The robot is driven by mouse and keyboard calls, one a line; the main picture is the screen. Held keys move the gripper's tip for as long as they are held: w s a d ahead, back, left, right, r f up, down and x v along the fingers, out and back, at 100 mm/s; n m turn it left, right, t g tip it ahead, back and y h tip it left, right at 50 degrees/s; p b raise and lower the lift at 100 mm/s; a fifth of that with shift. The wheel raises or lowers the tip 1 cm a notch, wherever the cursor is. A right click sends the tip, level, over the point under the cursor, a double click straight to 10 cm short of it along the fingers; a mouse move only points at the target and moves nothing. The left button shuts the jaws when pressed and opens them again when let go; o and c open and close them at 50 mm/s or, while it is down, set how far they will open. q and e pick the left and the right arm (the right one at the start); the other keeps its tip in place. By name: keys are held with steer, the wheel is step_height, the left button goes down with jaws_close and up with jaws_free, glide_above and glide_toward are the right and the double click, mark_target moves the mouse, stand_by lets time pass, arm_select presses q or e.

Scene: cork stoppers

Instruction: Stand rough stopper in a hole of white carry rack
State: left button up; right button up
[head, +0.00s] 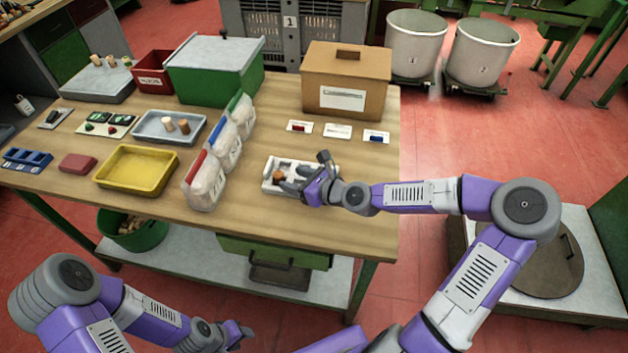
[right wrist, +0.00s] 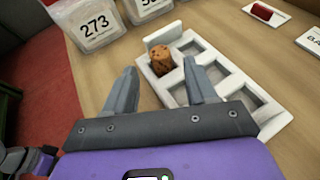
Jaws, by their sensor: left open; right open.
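The white carry rack (head: 268,187) lies on the table under my right gripper; it also shows in the right wrist view (right wrist: 222,58). A brown, speckled rough stopper (right wrist: 162,60) stands roughly upright in the rack's end hole, beside the raised white end wall. It shows as a small brown spot in the head view (head: 278,175). My right gripper (right wrist: 160,84) is open, its fingertips to either side of the stopper's near side, with a gap visible. The other holes in view look empty. My left gripper (head: 243,334) is open and empty, low in front of the table.
Filled bags (head: 207,186) stand in a row left of the rack. A cardboard box (head: 346,85) and small cards (head: 337,131) lie behind it. A grey tray (head: 150,133) holds stoppers, near a yellow tray (head: 112,178). The table's front right is clear.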

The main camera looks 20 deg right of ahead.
arm_select(q)
steer(key=shift+r+p, duration=1.5)
steer(key=shift+r, duration=0.2)
arm_select(e)
steer(key=v, duration=0.7)
steer(key=shift+a, duration=0.1)
